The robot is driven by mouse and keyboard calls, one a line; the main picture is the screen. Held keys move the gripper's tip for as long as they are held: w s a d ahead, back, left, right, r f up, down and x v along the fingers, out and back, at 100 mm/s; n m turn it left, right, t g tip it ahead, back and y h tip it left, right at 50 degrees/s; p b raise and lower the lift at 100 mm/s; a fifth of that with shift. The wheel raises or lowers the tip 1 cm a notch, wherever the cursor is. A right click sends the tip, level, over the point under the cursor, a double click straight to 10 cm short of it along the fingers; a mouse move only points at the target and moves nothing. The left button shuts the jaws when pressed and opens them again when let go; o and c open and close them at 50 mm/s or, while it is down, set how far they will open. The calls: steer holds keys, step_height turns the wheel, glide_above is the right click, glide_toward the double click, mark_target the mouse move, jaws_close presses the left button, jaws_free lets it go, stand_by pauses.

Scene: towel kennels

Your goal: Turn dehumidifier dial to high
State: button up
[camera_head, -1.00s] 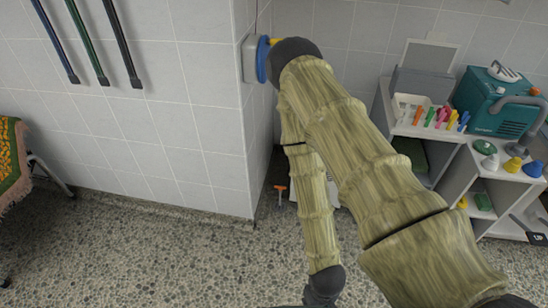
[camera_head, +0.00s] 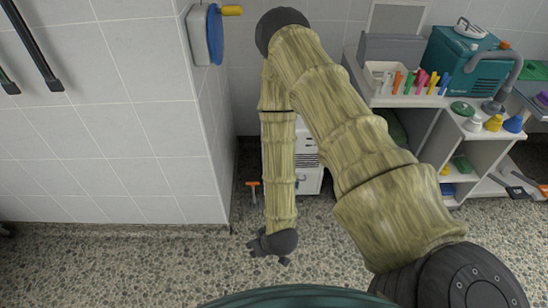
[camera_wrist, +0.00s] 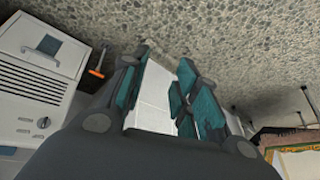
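The dehumidifier, a white box with a slatted vent, stands low in the corner behind my arm in the head view (camera_head: 309,165), partly hidden.
An orange-handled tool (camera_head: 253,190) stands by the wall corner, left of the dehumidifier. A blue reel (camera_head: 215,35) is mounted on the tiled wall. A white shelf unit (camera_head: 428,130) with bottles and a teal machine (camera_head: 464,62) is at the right. Speckled floor is clear at the lower left.

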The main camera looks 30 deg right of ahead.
steer(key=w+d+f+m+t+h+b, duration=0.15)
steer(key=w+d+t+b, duration=0.25)
steer(key=w+b, duration=0.45)
steer(key=w+d+f+t+h+b, duration=0.1)
steer(key=w+d+f+t+b, duration=0.3)
steer(key=w, duration=0.7)
steer(key=w+d+r+m+t+h+b, duration=0.1)
steer(key=w+d+h+b, duration=0.3)
steer(key=w+d+b, duration=0.4)
steer(key=w+d+r+m+t+h+b, duration=0.1)
steer(key=w+d+r+m+h+b, duration=0.1)
steer(key=w+d+b, duration=0.7)
steer(key=shift+d+r+m+h, duration=0.55)
steer(key=shift+d+h, duration=0.6)
steer(key=shift+d, duration=1.55)
steer(key=shift+f, duration=0.1)
jaws_close()
